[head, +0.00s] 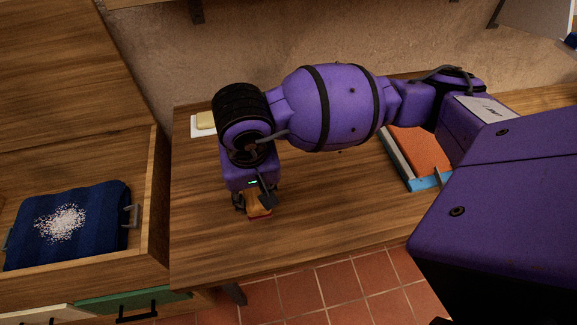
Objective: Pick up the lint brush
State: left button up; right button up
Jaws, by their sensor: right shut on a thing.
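My right gripper (254,203) reaches in from the right and points down at the wooden table. It is shut on the lint brush (259,211), a small wooden piece with a red lower edge. The gripper and its fingers hide most of the brush. I cannot tell whether the brush touches the table. My left gripper is not in view.
A folded dark blue cloth (103,204) with white specks lies in an open wooden drawer (156,200) at left. A pale block on a white sheet (198,131) lies behind my wrist. The front tabletop (330,225) is clear.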

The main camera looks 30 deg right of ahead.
aim_at(246, 200)
jog(key=a+r, duration=0.1)
jog(key=s+a+r, duration=0.1)
jog(key=r, duration=0.1)
jog(key=s+r, duration=0.1)
jog(key=shift+s+a+r, duration=0.15)
jog(key=shift+s+a, duration=0.1)
jog(key=shift+a, duration=0.15)
jog(key=s+a+r, duration=0.4)
jog(key=s+a, duration=0.2)
jog(key=s, duration=0.1)
jog(key=shift+s+a+r, duration=0.15)
jog(key=shift+s+r, duration=0.05)
jog(key=shift+r, duration=0.15)
